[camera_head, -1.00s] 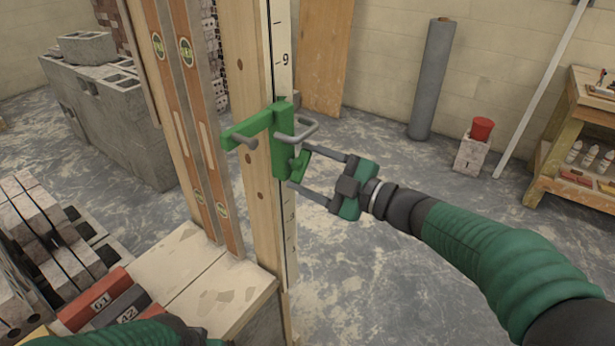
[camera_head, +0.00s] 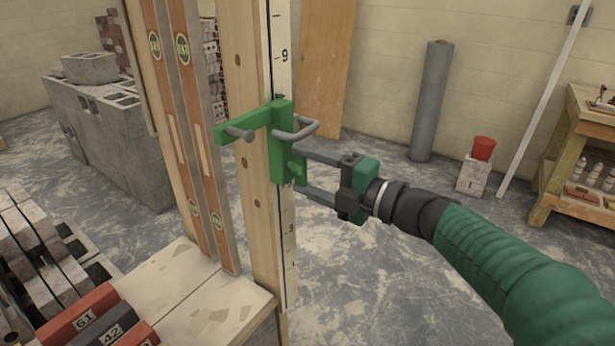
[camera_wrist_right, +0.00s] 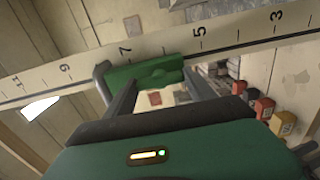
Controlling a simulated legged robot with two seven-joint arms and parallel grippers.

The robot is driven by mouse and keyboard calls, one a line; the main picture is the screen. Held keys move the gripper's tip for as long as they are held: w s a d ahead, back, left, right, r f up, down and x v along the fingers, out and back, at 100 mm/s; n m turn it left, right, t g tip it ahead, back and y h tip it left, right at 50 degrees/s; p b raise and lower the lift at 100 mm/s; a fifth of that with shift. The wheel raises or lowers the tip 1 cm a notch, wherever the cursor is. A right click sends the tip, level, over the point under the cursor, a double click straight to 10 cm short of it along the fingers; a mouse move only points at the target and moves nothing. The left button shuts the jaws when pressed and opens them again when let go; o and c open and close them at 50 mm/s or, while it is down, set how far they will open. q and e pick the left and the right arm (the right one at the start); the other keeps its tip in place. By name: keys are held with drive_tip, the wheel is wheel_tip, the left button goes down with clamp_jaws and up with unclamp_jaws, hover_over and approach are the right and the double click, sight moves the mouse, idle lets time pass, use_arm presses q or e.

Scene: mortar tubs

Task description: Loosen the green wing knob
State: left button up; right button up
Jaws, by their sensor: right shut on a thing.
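A green bracket (camera_head: 281,150) with a grey bent handle is fitted on the wooden post (camera_head: 250,190) beside its number scale. The green wing knob (camera_head: 299,168) sticks out from the bracket's right side, partly hidden by the fingers. My right gripper (camera_head: 298,169) comes in from the right and is shut on the wing knob, one finger above it and one below. In the right wrist view, green parts (camera_wrist_right: 147,73) show between the two fingers, in front of the scale strip. My left gripper is not in view.
Two spirit levels (camera_head: 190,130) stand against the left of the post. Numbered bricks (camera_head: 85,322) lie at lower left by a wooden board (camera_head: 205,305). The floor between is clear.

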idle(0.5)
drive_tip(key=o, duration=1.4)
drive_tip(key=p+v, duration=0.2)
drive_tip(key=v, duration=1.5)
